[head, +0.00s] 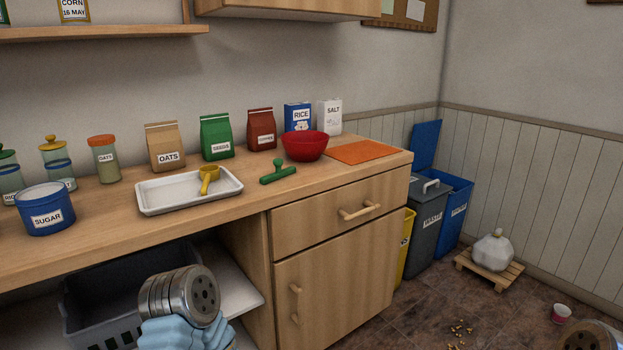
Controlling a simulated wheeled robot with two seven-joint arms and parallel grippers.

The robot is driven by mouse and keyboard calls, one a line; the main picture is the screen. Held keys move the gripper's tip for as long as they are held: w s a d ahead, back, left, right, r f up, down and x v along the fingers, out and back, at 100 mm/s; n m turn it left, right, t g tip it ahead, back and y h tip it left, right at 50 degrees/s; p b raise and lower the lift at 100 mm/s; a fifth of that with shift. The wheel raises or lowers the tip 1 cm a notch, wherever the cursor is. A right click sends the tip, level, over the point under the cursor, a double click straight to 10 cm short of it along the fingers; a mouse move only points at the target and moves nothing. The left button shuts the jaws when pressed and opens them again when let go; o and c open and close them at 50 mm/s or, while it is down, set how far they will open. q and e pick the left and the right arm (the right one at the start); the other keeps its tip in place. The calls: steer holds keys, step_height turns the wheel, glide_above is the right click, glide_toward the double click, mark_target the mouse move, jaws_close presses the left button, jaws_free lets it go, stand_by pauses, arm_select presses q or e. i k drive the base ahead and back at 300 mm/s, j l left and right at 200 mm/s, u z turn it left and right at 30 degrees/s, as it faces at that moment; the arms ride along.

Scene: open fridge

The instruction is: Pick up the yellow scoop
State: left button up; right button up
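The yellow scoop (208,174) is on the right half of a white tray (154,207) on the wooden counter. Its wider end is toward the back and a narrow part points toward the front. Neither gripper's fingers show in the head view. Rounded metal parts of my own arms show low at the left and at the bottom right corner, away from the scoop.
A green-handled tool (278,176) lies right of the tray, near a red bowl (305,146) and an orange mat (368,152). A blue sugar tin (45,208) stands left. Bags and jars line the back. A drawer (340,212) is below.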

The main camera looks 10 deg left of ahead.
mark_target(209, 173)
steer(key=u, duration=0.4)
steer(key=i+l+u, duration=0.15)
steer(key=u, duration=0.7)
steer(key=l+u, duration=0.2)
steer(key=u, duration=0.2)
steer(key=i+l, duration=0.1)
steer(key=l, duration=0.3)
steer(key=i+l, duration=0.15)
steer(key=l, duration=0.25)
steer(key=i+l, duration=0.1)
steer(key=l, duration=0.3)
steer(key=i+l, duration=0.1)
steer(key=l, duration=0.3)
